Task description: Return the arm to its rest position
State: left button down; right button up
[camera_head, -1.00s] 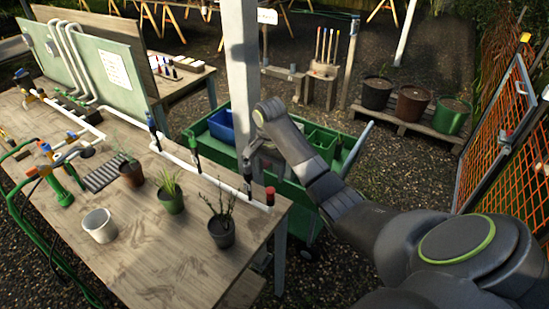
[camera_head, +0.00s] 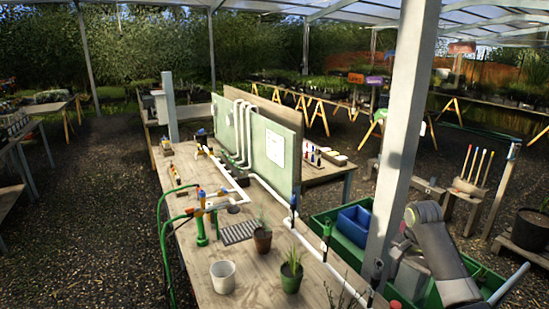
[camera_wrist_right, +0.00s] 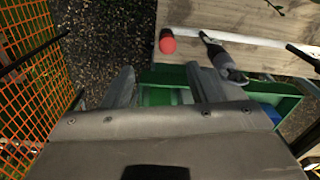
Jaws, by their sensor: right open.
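My right arm comes in at the lower right of the head view. Its gripper (camera_head: 398,248) is beside the white post, over the green cart, and its fingers are hard to make out there. In the right wrist view the two fingers of my right gripper (camera_wrist_right: 165,88) stand wide apart with nothing between them. Below them are the cart's green edge (camera_wrist_right: 160,97) and dark gravel. My left gripper is in neither view.
The white post (camera_head: 402,130) stands close to my right arm. The wooden bench (camera_head: 195,265) carries white pipe, pots and green fittings. The green cart (camera_head: 325,222) holds a blue bin (camera_head: 354,224). A red pipe end (camera_wrist_right: 167,42) is near the fingers in the wrist view.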

jog(key=s+a+f+n+t, duration=0.1)
jog(key=s+a+f+n, duration=0.15)
jog(key=s+f, duration=0.55)
jog(key=s+a+f+n, duration=0.2)
jog(key=s+f+n, duration=0.2)
jog(key=s+f, duration=0.4)
jog(key=s+a+r+n+t+h, duration=0.1)
jog(key=s+r+n, duration=0.15)
jog(key=s, duration=0.85)
jog(key=s+a+r+n+t+h, duration=0.1)
jog(key=s+a+r+t, duration=0.15)
jog(key=s, duration=0.95)
notch_tip(320, 180, down, 35)
jog(key=d+g+y+b, duration=0.1)
jog(key=d+g+b, duration=0.1)
jog(key=b, duration=0.6)
jog(key=s+f+b, duration=0.3)
jog(key=s+f, duration=0.4)
jog(key=f, duration=0.3)
jog(key=s+a+f+g+b, duration=0.1)
jog(key=s+f+b, duration=0.2)
jog(key=s+f, duration=0.4)
notch_tip(320, 180, down, 3)
jog(key=shift+s+f, duration=0.15)
jog(key=shift+s, duration=0.15)
